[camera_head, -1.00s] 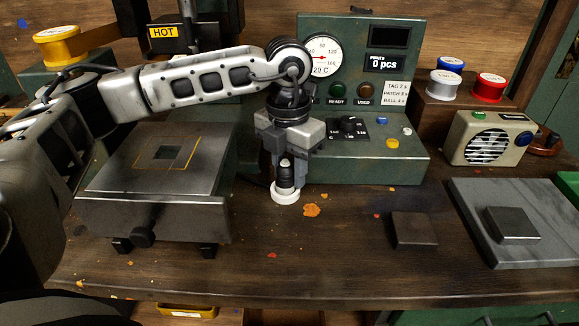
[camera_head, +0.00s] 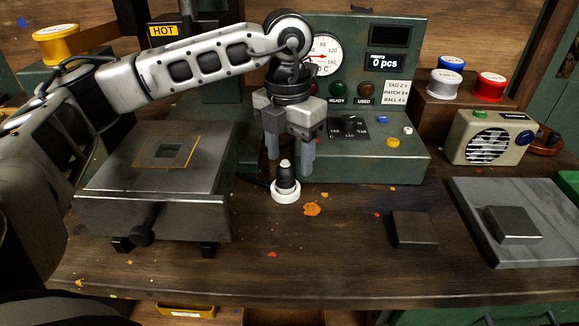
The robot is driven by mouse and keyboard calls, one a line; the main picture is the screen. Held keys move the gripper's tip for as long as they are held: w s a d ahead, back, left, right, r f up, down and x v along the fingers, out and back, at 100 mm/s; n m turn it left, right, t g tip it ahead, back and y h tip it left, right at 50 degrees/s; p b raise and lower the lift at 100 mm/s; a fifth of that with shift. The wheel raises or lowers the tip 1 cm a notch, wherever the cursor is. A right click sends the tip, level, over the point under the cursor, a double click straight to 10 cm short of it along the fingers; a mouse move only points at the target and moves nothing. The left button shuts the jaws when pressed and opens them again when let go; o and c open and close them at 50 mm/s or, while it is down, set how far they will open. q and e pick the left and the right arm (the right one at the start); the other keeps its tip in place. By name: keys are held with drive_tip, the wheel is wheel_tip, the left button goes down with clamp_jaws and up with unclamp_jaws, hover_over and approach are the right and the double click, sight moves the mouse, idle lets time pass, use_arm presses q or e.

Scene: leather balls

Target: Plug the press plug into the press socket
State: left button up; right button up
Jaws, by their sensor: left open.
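A black plug (camera_head: 287,179) with a pale top stands upright on the table in front of the press panel. A round white ring (camera_head: 286,197), which looks like the socket, is around its lower end. I cannot tell how deep the plug sits in it. My left gripper (camera_head: 290,163) points down just above the plug, with its two fingers spread apart and nothing between them. The fingertips are near the height of the plug's top. My right gripper is not in view.
The green press panel (camera_head: 370,165) with gauge and knobs stands behind the plug. A metal press bed (camera_head: 150,215) is at the left. A dark block (camera_head: 414,229), a grey slab (camera_head: 470,215) and a radio (camera_head: 487,138) are at the right. The table's front middle is mostly clear.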

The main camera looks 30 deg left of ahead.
sight(289, 164)
use_arm(q)
wheel_tip(289, 164, up, 12)
drive_tip(key=p, duration=0.1)
drive_tip(key=shift+a, duration=0.15)
idle(0.3)
